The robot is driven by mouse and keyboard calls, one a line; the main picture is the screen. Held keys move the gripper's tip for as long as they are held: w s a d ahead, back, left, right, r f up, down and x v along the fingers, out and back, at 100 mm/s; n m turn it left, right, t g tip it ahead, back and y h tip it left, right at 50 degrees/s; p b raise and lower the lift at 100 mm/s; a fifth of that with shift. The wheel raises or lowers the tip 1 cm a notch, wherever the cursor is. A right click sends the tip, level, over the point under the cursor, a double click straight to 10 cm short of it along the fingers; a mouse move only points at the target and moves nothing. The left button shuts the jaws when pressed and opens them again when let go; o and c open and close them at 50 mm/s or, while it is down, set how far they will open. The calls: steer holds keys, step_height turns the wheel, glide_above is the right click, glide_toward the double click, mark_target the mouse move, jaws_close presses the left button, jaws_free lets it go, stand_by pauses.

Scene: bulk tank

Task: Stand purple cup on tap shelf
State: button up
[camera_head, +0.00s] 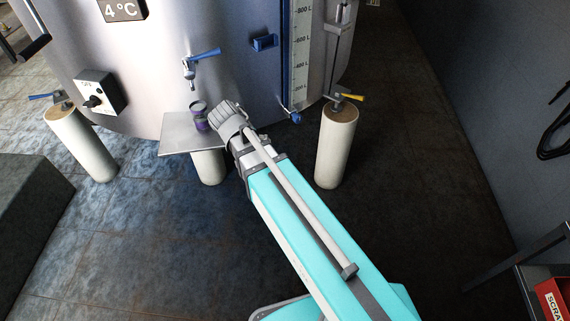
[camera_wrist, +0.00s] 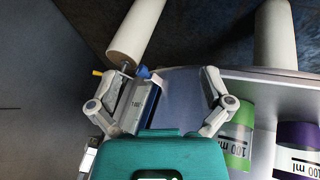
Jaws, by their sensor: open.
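The purple cup (camera_head: 202,126) stands on the tap shelf (camera_head: 178,146), a grey plate at the front of the tank, near the tap (camera_head: 192,72) with a blue handle. It also shows at the lower right of the wrist view (camera_wrist: 292,136), with a pale 100 ml label, partly cut off by the frame. A green 100 ml cup (camera_wrist: 238,132) stands beside it. My gripper (camera_head: 226,112) is just right of the cups in the head view. In the wrist view my gripper (camera_wrist: 160,88) has its fingers spread, with no cup between them.
The steel tank (camera_head: 150,40) fills the back, with a level scale (camera_head: 300,60) and a blue bracket (camera_head: 264,42). White legs, one with a yellow-handled valve (camera_head: 346,97), stand around it. A dark block is at left and a red container (camera_head: 552,298) at lower right.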

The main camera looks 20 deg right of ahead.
steer(key=s+d+f+n+g+y, duration=0.2)
steer(key=s+d+n+y, duration=0.1)
steer(key=s+d, duration=0.3)
steer(key=shift+s+d+n+g+y, duration=0.35)
steer(key=shift+s+y, duration=0.55)
steer(key=shift+s, duration=0.5)
